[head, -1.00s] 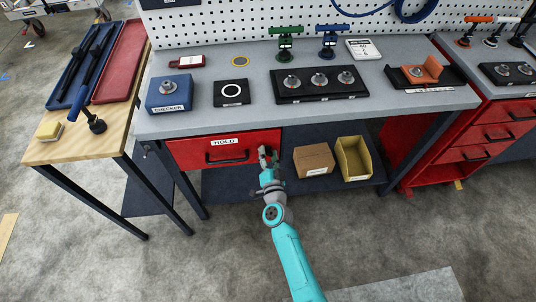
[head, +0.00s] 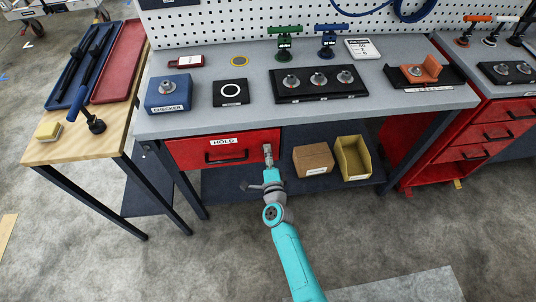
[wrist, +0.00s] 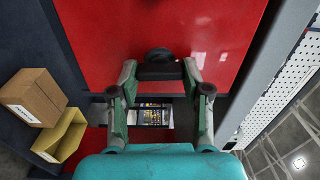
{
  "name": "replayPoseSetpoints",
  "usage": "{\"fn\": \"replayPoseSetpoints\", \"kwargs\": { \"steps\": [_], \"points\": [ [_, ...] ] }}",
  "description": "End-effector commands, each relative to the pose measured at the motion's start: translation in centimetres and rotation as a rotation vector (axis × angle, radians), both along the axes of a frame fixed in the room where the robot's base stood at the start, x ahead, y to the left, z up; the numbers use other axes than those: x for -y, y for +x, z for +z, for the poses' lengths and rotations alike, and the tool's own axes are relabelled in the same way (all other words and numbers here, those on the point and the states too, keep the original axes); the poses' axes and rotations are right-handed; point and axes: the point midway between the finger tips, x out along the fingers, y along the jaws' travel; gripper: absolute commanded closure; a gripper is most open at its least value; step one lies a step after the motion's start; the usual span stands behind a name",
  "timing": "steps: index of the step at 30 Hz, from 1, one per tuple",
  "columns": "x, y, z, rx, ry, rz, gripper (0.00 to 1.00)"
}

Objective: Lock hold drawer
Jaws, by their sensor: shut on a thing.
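The red drawer (head: 190,153) labelled HOLD sits under the left part of the grey bench top. Its front looks flush with the frame, and its black handle (head: 226,157) is left of my gripper. My gripper (head: 267,151) is at the right end of the drawer front. In the wrist view, the red drawer front (wrist: 110,25) fills the middle, with a black round lock knob (wrist: 158,54) on it. My gripper (wrist: 160,72) is shut on this dark knob, one finger on each side.
A cardboard box (head: 313,158) and a yellow bin (head: 354,158) stand on the lower shelf right of my gripper. The blue CHECKER block (head: 169,92) and a black tray with several metal parts (head: 320,97) are on the bench top. The floor in front is clear.

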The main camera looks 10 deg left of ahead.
Motion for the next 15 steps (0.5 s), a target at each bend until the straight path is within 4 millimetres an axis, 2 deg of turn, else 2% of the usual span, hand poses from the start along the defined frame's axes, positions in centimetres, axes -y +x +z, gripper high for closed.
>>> {"fn": "replayPoseSetpoints", "kwargs": {
  "steps": [15],
  "points": [
    [0.12,0.02,-0.07,-0.018,0.064,-0.003,0.87]
  ]
}}
